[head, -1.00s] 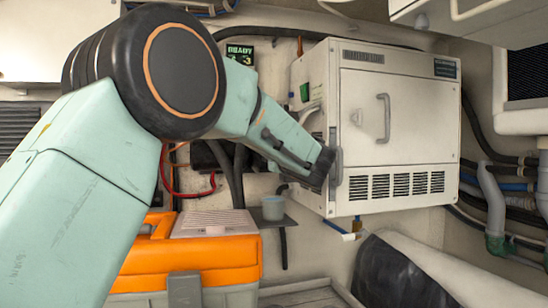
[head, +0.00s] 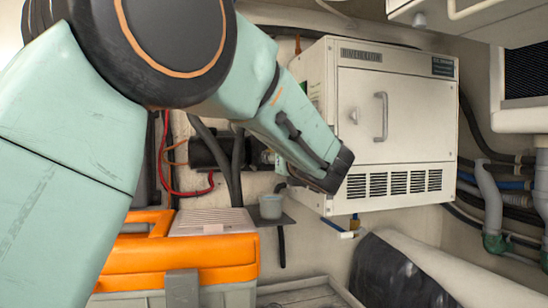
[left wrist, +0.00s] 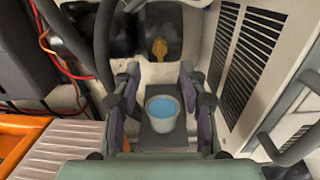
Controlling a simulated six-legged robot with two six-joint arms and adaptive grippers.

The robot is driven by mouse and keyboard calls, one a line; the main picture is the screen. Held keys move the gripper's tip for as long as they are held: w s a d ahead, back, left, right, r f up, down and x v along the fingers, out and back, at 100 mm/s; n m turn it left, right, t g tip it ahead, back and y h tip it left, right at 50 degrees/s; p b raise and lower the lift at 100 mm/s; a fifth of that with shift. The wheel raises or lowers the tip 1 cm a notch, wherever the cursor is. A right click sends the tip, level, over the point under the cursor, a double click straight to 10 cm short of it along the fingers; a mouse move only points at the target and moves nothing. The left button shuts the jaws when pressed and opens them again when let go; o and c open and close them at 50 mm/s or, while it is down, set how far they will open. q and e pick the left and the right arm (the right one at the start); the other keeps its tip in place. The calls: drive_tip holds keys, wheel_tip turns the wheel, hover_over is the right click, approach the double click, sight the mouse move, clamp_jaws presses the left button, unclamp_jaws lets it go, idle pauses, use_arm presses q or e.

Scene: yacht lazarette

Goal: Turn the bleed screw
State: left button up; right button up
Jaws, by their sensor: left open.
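A yellow, winged screw (left wrist: 160,48) stands out from a dark block (left wrist: 146,30) at the top middle of the left wrist view; it looks like the bleed screw. In the head view my arm hides it. My left gripper (left wrist: 160,72) is open, its two fingers apart and nothing held between them. The screw shows beyond the fingertips, not touched. In the head view my left gripper (head: 335,172) overlaps the lower left part of the white cabinet (head: 405,115). My right gripper is in neither view.
A cup (head: 271,206) stands on a small shelf below the gripper; blue liquid shows in it in the left wrist view. An orange box (head: 120,262) is at lower left. Red cable (head: 190,191) and dark hoses hang left of the gripper. The cabinet's vented side is close on the right.

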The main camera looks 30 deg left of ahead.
use_arm(q)
drive_tip(key=v, duration=0.6)
drive_tip(key=shift+f, duration=0.1)
